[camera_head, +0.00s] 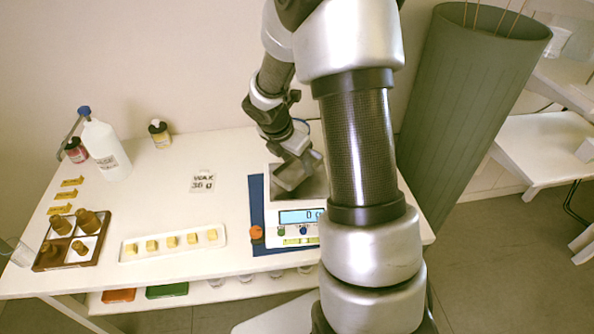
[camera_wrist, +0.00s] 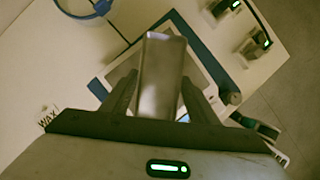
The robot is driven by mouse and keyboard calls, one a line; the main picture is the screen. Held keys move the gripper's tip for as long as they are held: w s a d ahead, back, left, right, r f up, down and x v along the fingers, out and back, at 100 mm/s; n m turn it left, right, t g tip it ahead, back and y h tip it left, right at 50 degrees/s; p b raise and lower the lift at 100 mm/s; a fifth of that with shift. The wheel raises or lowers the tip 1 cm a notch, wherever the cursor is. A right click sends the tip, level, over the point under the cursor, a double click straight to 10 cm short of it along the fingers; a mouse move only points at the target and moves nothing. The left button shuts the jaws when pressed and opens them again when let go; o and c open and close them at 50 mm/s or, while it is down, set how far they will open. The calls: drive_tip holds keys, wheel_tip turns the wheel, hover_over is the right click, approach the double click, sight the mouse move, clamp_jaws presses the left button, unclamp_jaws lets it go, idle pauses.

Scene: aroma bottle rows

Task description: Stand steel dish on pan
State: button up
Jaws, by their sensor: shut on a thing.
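The steel dish (camera_head: 288,175) is a small grey metal box-like dish, held tilted over the scale in the head view. It also shows between the fingers in the wrist view (camera_wrist: 161,70). My gripper (camera_head: 299,153) is shut on it, one finger on each side in the wrist view (camera_wrist: 158,98). The scale's steel pan (camera_head: 316,188) lies below and behind the dish, partly hidden by the dish and my arm. I cannot tell whether the dish touches the pan. The scale's display (camera_head: 298,216) reads 0 g.
The scale stands on a blue mat (camera_head: 257,200), with an orange object (camera_head: 256,233) beside it. A white tray of wax cubes (camera_head: 152,245), a WAX 36 g card (camera_head: 203,183), a brown bottle rack (camera_head: 40,266) and a white bottle (camera_head: 106,150) stand left. The table's middle is clear.

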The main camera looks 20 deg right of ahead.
sight(298, 171)
drive_tip(key=shift+f+b, duration=0.3)
drive_tip(key=shift+f, duration=1.15)
drive_tip(key=shift+f, duration=0.1)
drive_tip(key=o, duration=1.1)
drive_tip(key=shift+c, duration=0.2)
